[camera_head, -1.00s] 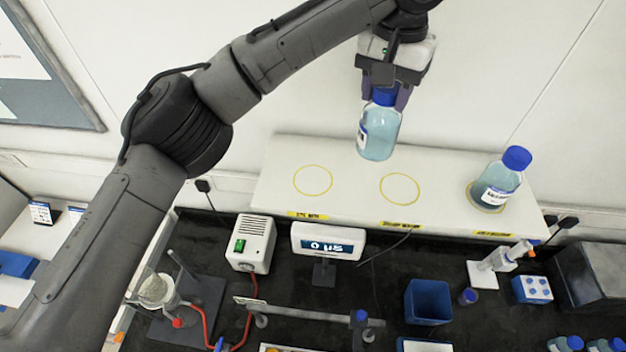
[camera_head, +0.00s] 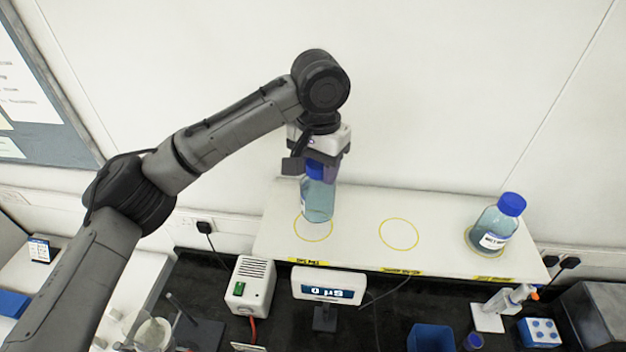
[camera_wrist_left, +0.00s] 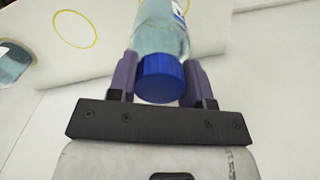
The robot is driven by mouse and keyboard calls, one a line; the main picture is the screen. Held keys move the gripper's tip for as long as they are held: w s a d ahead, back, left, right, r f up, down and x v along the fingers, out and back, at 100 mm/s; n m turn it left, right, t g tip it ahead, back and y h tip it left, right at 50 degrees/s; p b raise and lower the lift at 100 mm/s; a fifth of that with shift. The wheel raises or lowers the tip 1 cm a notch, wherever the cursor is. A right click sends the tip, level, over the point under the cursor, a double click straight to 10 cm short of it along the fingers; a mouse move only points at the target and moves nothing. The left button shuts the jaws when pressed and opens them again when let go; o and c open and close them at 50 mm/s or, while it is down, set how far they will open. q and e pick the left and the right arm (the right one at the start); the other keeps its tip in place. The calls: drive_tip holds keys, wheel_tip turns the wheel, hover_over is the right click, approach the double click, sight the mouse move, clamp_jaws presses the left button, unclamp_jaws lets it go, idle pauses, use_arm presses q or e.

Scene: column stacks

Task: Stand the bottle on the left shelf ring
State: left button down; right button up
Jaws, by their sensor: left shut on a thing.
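The bottle (camera_head: 317,202), clear with pale blue liquid and a blue cap, is upright in my left gripper (camera_head: 318,170). The gripper is shut on it near the cap, from above. In the left wrist view the blue cap (camera_wrist_left: 161,77) sits between the two purple fingers. The bottle's base appears over or on the left shelf ring (camera_head: 313,230), a yellow circle partly hidden behind it. I cannot tell whether the base touches the shelf (camera_head: 355,230). My right gripper is not in view.
The middle ring (camera_head: 399,234) is empty. Another blue-capped bottle (camera_head: 494,226) stands on the right ring. Below the shelf are a white box with a green switch (camera_head: 250,283), a display unit (camera_head: 327,287) and a blue bin (camera_head: 430,338).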

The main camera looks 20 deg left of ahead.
sight(313, 185)
use_arm(q)
drive_tip(key=shift+s+a+f, duration=0.15)
drive_tip(key=shift+s+a, duration=0.05)
drive_tip(key=shift+a, duration=0.15)
wheel_tip(313, 185, down, 3)
drive_tip(key=shift+f+p, duration=0.2)
drive_tip(key=shift+p, duration=0.75)
drive_tip(key=shift+f, duration=0.5)
drive_tip(key=c, duration=0.5)
unclamp_jaws()
drive_tip(key=shift+c, duration=0.2)
